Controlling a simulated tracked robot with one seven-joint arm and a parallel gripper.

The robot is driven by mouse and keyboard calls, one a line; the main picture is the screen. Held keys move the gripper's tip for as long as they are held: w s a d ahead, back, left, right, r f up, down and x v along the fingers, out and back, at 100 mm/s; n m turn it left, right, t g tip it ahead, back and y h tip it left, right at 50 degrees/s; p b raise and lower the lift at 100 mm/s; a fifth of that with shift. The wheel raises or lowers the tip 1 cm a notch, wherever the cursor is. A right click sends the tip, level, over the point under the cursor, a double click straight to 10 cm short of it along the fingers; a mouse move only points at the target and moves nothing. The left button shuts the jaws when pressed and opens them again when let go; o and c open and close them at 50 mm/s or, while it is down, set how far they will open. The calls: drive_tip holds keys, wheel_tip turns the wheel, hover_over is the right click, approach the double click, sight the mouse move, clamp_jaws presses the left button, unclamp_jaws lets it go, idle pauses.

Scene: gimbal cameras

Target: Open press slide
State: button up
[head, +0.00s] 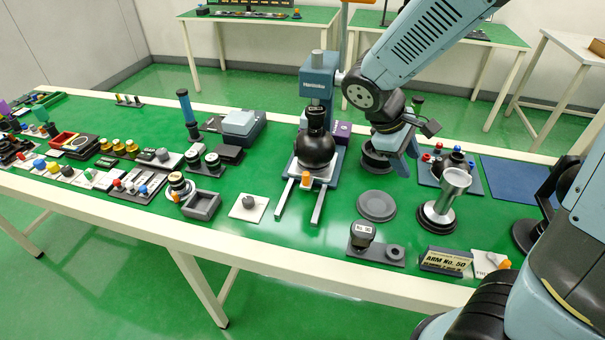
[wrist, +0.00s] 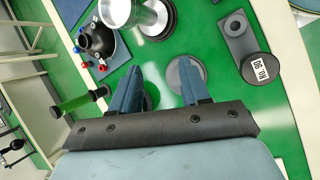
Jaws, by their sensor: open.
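The press (head: 318,85) has a blue upright head and stands near the middle of the green table in the head view. Its slide (head: 313,182) is a light plate between two grey rails that run toward the front edge. An orange knob (head: 306,179) is at the slide's front. A black round-bodied piece (head: 314,150) sits over the slide under the press head. My gripper (head: 404,161) is to the right of the press, above the table and apart from the slide. In the wrist view my gripper (wrist: 155,82) has its two blue fingers spread, with nothing between them. The press is not clearly seen there.
A grey disc (head: 376,205) lies right of the rails. A silver cup (head: 454,184) on a round base stands farther right. A white plate with a grey knob (head: 249,206) lies left of the rails.

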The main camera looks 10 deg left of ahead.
drive_tip(key=a+f+n+t+h, duration=0.4)
drive_tip(key=a+f+n+t, duration=0.2)
drive_tip(key=a+f+n, duration=0.45)
drive_tip(key=n+t+y, duration=0.5)
drive_tip(key=n+t, duration=0.5)
approach(304, 177)
drive_tip(key=x, duration=1.1)
clamp_jaws()
